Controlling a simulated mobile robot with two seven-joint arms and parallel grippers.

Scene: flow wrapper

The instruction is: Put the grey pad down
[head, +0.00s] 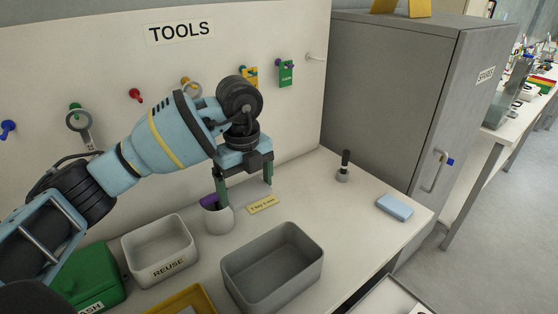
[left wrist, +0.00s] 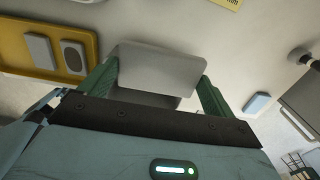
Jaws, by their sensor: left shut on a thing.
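My left gripper (head: 244,188) is held above the back of the table, close to the white cup, with its two green fingers pointing down. In the left wrist view, the fingers (left wrist: 160,78) are shut on a light grey slab with rounded corners, the grey pad (left wrist: 158,65). In the head view the pad is hard to make out between the fingers. A yellow tray (head: 179,301) is cut off at the bottom edge; the left wrist view shows it (left wrist: 14,52) with two grey pieces lying in it. My right gripper is not in view.
A grey bin (head: 310,238) stands in front of the gripper, with a white REUSE bin (head: 160,243) and a green box (head: 90,275) to its left. A white cup (head: 218,218) holds something purple. A blue block (head: 394,207) lies at right, with bare table around it.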

